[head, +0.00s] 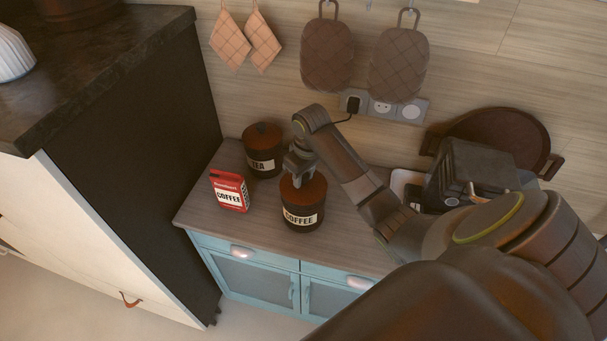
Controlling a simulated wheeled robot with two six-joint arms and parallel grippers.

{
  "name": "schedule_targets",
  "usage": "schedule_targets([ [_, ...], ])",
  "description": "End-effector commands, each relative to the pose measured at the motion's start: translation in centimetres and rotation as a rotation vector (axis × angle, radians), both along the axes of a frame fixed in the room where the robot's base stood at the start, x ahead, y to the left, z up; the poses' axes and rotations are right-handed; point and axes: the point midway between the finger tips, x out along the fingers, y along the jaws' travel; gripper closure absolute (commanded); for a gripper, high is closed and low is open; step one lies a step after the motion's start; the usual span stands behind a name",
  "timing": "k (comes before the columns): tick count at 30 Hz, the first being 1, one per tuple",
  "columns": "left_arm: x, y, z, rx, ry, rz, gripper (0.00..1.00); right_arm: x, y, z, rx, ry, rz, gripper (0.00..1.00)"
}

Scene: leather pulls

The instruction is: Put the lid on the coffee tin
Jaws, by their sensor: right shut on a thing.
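The coffee tin (303,220) is dark with a white COFFEE label and stands upright on the wooden counter. The brown lid (313,189) is at the top of the tin. I cannot tell whether it is fully seated or just above the rim. My right gripper (297,175) points down at the lid and is shut on it; the fingertips partly hide the lid's middle. My left gripper is not in view.
A lidded tea tin (262,152) stands behind and left. A red coffee packet (230,191) stands left of the coffee tin. A dark toaster (470,172) is on the right, with a brown tray (500,130) behind it. A tall dark cabinet side (150,140) bounds the left.

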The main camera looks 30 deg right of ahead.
Motion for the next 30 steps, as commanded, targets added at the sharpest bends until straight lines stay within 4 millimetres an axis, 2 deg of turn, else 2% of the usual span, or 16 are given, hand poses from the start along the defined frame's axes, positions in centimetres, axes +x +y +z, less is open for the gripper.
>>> schedule_targets([
  [14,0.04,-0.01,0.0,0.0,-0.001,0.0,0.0,-0.01,0.02,-0.13,0.0,0.0,0.0,0.97],
  [15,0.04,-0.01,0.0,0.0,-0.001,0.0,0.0,-0.01,0.02,-0.13,0.0,0.0,0.0,0.65],
  [19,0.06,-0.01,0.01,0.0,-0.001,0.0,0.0,-0.01,0.02,-0.13,0.0,0.0,0.0,0.48],
  [20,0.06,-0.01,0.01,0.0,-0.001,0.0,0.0,-0.01,0.02,-0.12,0.0,0.0,0.0,0.44],
  [30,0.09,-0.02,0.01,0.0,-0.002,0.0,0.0,0.03,0.01,0.25,-0.001,-0.002,0.0,0.44],
])
